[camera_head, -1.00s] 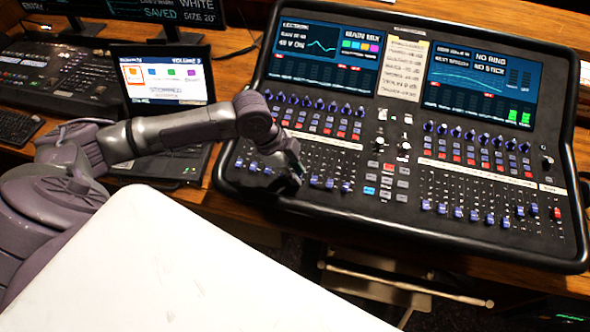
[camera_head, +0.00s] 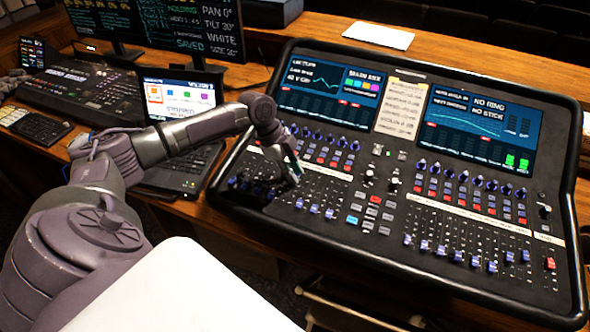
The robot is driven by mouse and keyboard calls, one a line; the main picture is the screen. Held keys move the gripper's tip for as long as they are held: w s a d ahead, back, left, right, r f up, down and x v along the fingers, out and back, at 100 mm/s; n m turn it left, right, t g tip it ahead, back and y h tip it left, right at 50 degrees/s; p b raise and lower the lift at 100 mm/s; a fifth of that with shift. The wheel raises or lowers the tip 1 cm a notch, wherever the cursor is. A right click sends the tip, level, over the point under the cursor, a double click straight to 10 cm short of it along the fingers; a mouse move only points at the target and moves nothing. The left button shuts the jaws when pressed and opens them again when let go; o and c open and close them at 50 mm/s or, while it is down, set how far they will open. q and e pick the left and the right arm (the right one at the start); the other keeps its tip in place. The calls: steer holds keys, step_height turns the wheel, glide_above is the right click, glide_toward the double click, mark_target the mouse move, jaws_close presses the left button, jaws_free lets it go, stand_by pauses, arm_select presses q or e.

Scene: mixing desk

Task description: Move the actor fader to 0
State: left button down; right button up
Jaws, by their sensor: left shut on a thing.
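The mixing desk (camera_head: 396,205) stands on the wooden table with its fader rows facing me. My left gripper (camera_head: 290,174) reaches in from the left. It is shut low over the left fader bank, on what appears to be a fader cap, which the fingers hide. Blue fader caps (camera_head: 314,208) to its right and others to its left sit lower on their tracks than the fingertips. The channel labels are too small to read, so I cannot tell which fader is the actor one. My right gripper is not in view.
A laptop (camera_head: 180,95) stands left of the desk, beneath my left arm. A lighting console (camera_head: 90,95) and monitors (camera_head: 205,30) are further left. Knobs and buttons (camera_head: 325,150) lie just beyond the gripper. A white paper (camera_head: 378,36) lies behind the desk.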

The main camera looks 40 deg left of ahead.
arm_select(q)
steer(key=c, duration=1.2)
jaws_free()
steer(key=shift+o, duration=1.2)
steer(key=v, duration=1.2)
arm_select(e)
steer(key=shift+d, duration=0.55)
